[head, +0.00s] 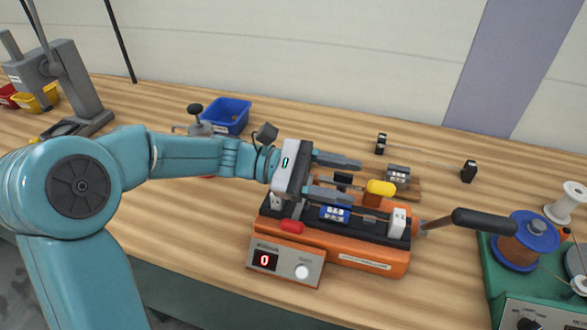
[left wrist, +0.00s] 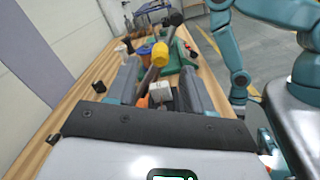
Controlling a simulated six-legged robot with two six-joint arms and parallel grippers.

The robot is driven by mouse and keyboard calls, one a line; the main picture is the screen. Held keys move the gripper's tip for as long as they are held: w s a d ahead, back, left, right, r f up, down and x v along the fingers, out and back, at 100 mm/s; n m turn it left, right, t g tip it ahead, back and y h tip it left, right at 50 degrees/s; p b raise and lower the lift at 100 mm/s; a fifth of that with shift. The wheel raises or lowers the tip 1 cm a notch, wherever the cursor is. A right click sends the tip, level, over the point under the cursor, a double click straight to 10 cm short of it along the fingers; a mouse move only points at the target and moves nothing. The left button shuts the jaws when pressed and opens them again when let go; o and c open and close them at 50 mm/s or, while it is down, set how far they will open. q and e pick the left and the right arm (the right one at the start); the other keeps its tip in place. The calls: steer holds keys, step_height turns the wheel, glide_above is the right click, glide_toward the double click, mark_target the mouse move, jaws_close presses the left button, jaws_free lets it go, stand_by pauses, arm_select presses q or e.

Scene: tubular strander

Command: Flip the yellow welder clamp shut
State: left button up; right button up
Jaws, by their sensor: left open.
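The yellow clamp handle (head: 381,187) sits above the orange butt welder (head: 345,242), toward its right half. It also shows in the left wrist view (left wrist: 160,53), ahead between the fingertips. I cannot tell its exact angle. My left gripper (head: 354,181) is open and empty, pointing right, above the welder. Its tips stop just left of the yellow handle, with a visible gap. In the left wrist view the two grey fingers (left wrist: 160,72) stand apart. A teal arm, mine, shows at the right there; its gripper end (left wrist: 239,98) is too small to read.
A black-handled lever (head: 484,222) sticks out right of the welder, near a copper spool (head: 524,240) on a green machine (head: 520,311). A blue bin (head: 226,116) stands behind left. Small black blocks (head: 469,171) stand behind. The front left table is clear.

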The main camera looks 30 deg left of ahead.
arm_select(q)
steer(key=s+a, duration=0.1)
steer(key=a, duration=0.7)
steer(key=shift+s+a, duration=0.2)
steer(key=shift+s, duration=0.15)
